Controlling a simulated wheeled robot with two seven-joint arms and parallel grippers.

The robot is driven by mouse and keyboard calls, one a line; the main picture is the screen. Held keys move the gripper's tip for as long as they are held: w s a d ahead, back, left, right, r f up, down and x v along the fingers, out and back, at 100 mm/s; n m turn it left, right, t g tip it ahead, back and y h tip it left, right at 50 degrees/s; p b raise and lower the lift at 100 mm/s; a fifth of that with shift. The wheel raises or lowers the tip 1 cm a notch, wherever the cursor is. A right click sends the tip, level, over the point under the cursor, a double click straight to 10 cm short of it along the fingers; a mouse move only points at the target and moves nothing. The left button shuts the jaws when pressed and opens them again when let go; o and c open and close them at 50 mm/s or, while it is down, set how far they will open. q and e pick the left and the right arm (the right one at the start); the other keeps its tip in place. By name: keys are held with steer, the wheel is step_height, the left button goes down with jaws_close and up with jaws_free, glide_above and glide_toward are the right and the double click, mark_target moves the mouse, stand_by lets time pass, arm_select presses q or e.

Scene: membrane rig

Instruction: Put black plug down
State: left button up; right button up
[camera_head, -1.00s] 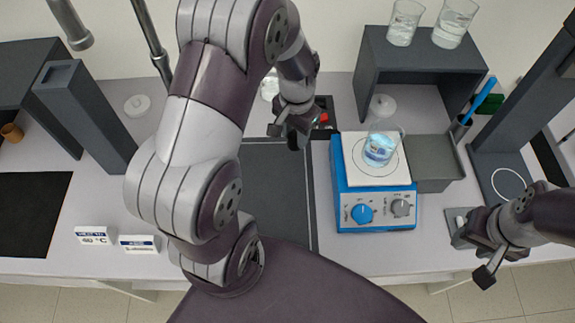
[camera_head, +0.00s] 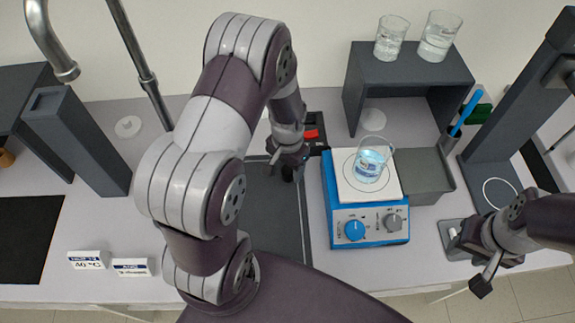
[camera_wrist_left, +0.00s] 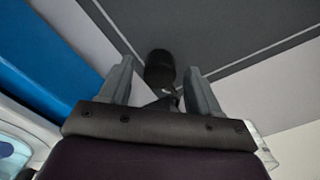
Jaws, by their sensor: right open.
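The black plug (camera_wrist_left: 160,68) shows between the two fingers of my left gripper (camera_wrist_left: 158,78) in the left wrist view, with a narrow gap on each side. In the head view the plug (camera_head: 288,174) is a small dark shape just below my left gripper (camera_head: 288,158), over the dark grey mat (camera_head: 272,225). My left gripper appears open around the plug. Whether the plug touches the mat is hard to tell. My right gripper (camera_head: 468,260) is open at the lower right, beside a small grey device.
A blue hotplate (camera_head: 366,230) with a beaker (camera_head: 371,160) of bluish liquid stands right of the mat. A grey shelf (camera_head: 410,62) with two glasses is behind it. A grey bin (camera_head: 424,172) is beside the hotplate.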

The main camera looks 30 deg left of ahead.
mark_target(289, 172)
arm_select(q)
steer(key=shift+w+r, duration=0.1)
steer(key=shift+r, duration=0.15)
step_height(289, 172, up, 12)
steer(key=b, duration=0.2)
steer(key=s+d+n+t, duration=0.1)
steer(key=s+d, duration=0.4)
steer(key=s, duration=0.3)
steer(key=shift+s+n, duration=0.25)
steer(key=shift+n, duration=0.15)
